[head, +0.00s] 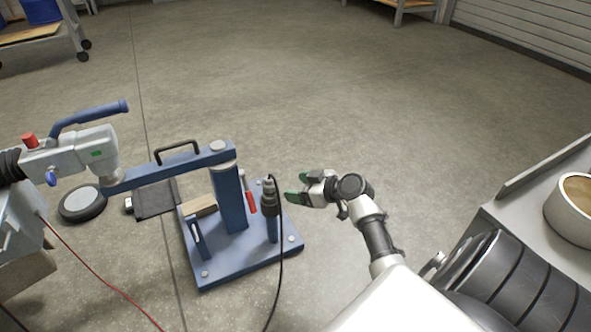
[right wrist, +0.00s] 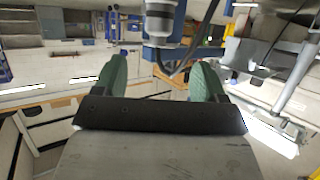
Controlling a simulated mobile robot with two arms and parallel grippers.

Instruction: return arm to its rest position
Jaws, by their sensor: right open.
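The blue swing arm (head: 170,170) reaches left from the top of a blue post (head: 229,200) on a blue base plate (head: 262,255). At its left end is a grey head (head: 75,152) with a blue handle (head: 90,117) and a red knob (head: 29,140). My right gripper (head: 296,189) has green fingers; it is open and empty, just right of a dark upright tool (head: 269,198) with a black cable. In the right wrist view the open fingers (right wrist: 161,65) show a grey cylinder (right wrist: 161,22) beyond them. My left gripper is not in view.
A flat grey case (head: 154,199), a wooden block (head: 199,207) and a red-handled tool (head: 250,203) are around the post. A black disc (head: 82,203) lies on the floor. A red cable (head: 95,270) runs along the front left.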

